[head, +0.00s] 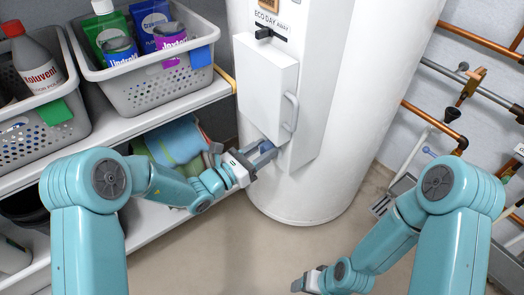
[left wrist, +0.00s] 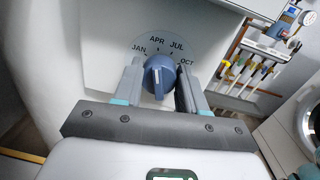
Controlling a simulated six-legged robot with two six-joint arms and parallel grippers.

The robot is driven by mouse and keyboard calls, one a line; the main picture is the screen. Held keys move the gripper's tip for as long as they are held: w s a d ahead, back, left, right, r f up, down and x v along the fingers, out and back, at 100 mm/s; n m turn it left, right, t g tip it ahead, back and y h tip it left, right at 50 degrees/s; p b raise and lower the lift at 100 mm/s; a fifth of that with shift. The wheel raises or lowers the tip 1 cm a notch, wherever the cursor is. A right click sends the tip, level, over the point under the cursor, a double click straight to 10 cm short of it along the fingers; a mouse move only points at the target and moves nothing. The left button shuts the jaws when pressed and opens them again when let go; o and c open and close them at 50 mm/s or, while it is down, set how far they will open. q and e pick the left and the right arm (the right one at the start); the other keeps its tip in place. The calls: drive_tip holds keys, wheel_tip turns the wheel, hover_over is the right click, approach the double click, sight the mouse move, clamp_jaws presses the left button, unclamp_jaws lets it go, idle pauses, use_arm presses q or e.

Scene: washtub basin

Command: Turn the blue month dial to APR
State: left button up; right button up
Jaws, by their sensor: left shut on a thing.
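The blue month dial (left wrist: 158,76) sits on a white panel with the marks JAN, APR, JUL and OCT arched above it in the left wrist view. In the head view the dial (head: 266,147) is small, low on the white heater's front, partly hidden by my gripper. My left gripper (head: 262,154) is at the dial. In the left wrist view its two grey fingers stand either side of the knob, shut on it. A pale mark shows on the knob, but I cannot tell which month it points to. My right gripper (head: 308,282) is low in the head view, away from the dial.
A white cover box with a handle (head: 290,112) juts out just above the dial. Shelves with grey baskets (head: 150,88) of bottles and pouches stand left. Copper pipes (head: 432,118) run along the right wall. The floor in front is clear.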

use_arm(q)
drive_tip(key=o, duration=1)
drive_tip(key=shift+o, duration=0.2)
drive_tip(key=r+p+v, duration=0.1)
drive_tip(key=p+v, duration=0.3)
drive_tip(key=v, duration=1.2)
drive_tip(key=shift+a+f, duration=0.15)
drive_tip(key=shift+f, duration=0.3)
drive_tip(key=shift+s, duration=0.15)
